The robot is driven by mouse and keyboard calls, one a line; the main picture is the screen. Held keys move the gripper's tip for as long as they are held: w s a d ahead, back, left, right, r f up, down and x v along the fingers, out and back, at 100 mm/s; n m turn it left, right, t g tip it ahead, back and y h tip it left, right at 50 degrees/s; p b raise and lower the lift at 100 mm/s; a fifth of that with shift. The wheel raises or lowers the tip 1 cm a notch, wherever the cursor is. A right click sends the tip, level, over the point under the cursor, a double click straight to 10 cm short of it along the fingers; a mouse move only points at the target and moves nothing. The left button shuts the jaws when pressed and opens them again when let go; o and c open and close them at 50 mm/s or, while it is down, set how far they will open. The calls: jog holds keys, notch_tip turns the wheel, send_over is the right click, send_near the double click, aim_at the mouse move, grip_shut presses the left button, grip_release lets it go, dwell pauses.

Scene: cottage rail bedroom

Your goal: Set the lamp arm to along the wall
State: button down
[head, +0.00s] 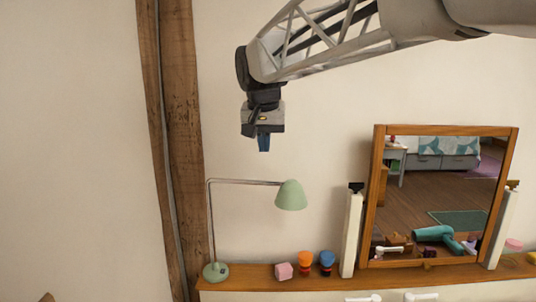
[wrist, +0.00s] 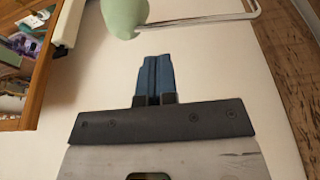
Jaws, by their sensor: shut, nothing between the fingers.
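A pale green desk lamp stands at the left end of the wooden shelf in the head view. Its round base (head: 215,271) is on the shelf, its thin post rises upright, and its lamp arm (head: 245,182) runs level to the right, ending in the green shade (head: 290,196). My gripper (head: 264,143) points down above the lamp arm, apart from it, with blue fingers shut and empty. In the wrist view the shut fingers (wrist: 153,75) point toward the shade (wrist: 124,17) and the arm (wrist: 205,20), with a gap between.
On the shelf (head: 245,277) are a pink block (head: 284,271), an orange item (head: 305,264) and a blue item (head: 327,262). A wood-framed mirror (head: 374,200) stands to the right. A wooden beam (head: 183,140) is at the left. Bare wall surrounds the gripper.

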jog(key=shift+s+a+m, duration=0.15)
jog(key=shift+s+m, duration=0.05)
jog(key=shift+s, duration=0.6)
jog(key=shift+s+a+m, duration=0.1)
jog(key=shift+s+m, duration=0.1)
jog(key=shift+s, duration=0.55)
jog(key=shift+f, duration=0.15)
jog(key=w+d+f, duration=0.1)
jog(key=w+f, duration=0.5)
jog(key=f, duration=0.4)
jog(key=shift+w, duration=0.4)
jog(key=shift+w+d+f, duration=0.1)
jog(key=shift+w+d, duration=0.05)
jog(key=shift+w, duration=0.6)
jog(key=shift+w+d, duration=0.15)
jog(key=shift+w, duration=0.55)
jog(key=shift+s, duration=0.2)
